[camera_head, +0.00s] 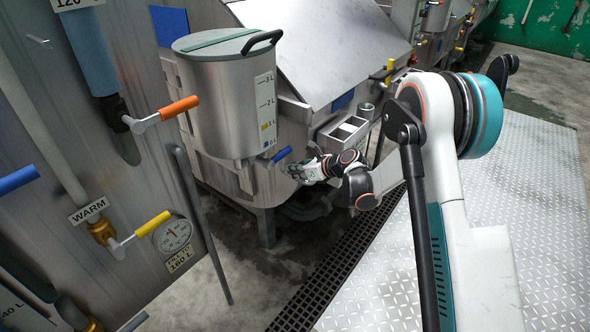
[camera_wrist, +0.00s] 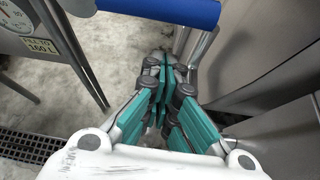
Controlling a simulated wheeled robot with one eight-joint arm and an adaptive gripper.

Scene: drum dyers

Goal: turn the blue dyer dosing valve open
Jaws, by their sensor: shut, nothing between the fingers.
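The dosing valve's blue lever handle (camera_head: 282,154) sticks out to the right from the bottom of the steel dosing tank (camera_head: 215,110). In the wrist view a thick blue handle (camera_wrist: 165,8) crosses the top of the picture, with a metal stem (camera_wrist: 200,45) below its right end. My gripper (camera_head: 294,170) is just below and right of the lever in the head view. In the wrist view its teal fingers (camera_wrist: 166,72) are closed together with nothing between them, below the blue handle. I cannot tell whether they touch it.
Orange (camera_head: 179,108) and yellow (camera_head: 152,225) levers are on the left steel panel, near a dial gauge (camera_head: 174,235). Another blue handle (camera_head: 18,180) is at the left edge. A grey upright pipe (camera_head: 200,220) stands nearby. A small tray (camera_head: 347,130) is behind my gripper.

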